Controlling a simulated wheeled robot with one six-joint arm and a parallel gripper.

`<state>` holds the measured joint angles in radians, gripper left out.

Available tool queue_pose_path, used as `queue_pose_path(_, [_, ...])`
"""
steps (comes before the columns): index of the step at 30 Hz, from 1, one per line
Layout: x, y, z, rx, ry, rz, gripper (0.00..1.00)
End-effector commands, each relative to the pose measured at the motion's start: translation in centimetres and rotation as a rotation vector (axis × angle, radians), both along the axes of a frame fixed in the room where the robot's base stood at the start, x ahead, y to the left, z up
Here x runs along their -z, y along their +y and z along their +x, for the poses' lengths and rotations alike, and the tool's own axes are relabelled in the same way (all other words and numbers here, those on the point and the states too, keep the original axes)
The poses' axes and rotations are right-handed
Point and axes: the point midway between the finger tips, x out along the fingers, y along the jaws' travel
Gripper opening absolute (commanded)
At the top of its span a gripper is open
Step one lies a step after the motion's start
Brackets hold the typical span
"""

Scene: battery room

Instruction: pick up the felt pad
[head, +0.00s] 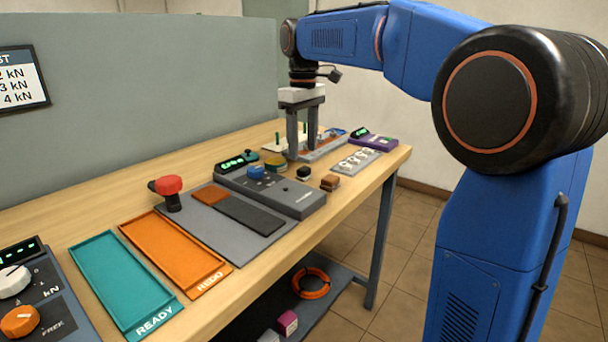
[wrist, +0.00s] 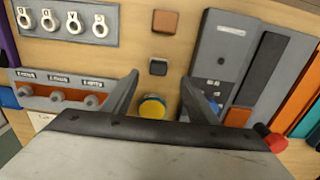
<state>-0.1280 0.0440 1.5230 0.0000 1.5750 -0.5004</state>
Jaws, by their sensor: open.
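No item is labelled as the felt pad, and I cannot tell for sure which it is. Flat candidates are a dark grey strip (head: 250,213) and a smaller rust-brown piece (head: 211,196), end to end on a grey board. The wrist view shows the dark strip (wrist: 262,65) and the rust-brown piece (wrist: 238,117) right of the fingers. A brown block (head: 330,182) and a small black block (head: 303,173) lie nearer the table's front edge. My gripper (head: 302,150) is open, empty and pointing down above the table's far part. A yellow round item (wrist: 152,107) shows between its fingers (wrist: 160,78).
A grey device (head: 285,192) with a blue knob stands beside the strips. A red-topped button (head: 168,190), an orange REDO tray (head: 180,250) and a teal READY tray (head: 120,280) are left. A tray with white rings (head: 358,160) is right. A partition (head: 130,110) stands behind.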

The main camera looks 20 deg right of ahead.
Motion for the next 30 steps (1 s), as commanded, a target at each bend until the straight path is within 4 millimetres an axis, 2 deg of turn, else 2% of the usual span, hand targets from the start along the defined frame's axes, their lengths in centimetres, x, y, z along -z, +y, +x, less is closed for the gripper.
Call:
queue_pose_path(3, [1.2,0.0,0.0,0.0,0.001,-0.001,0.53])
queue_pose_path(10, [2.6,-0.1,0.0,0.0,0.001,-0.001,0.53])
queue_pose_path(19, [6.3,-0.4,0.1,0.0,0.001,0.0,0.53])
queue_pose_path(29, [6.9,-0.3,0.2,0.0,-0.001,0.001,0.53])
queue_pose_path(30, [6.9,-0.3,0.2,0.0,-0.001,0.001,0.44])
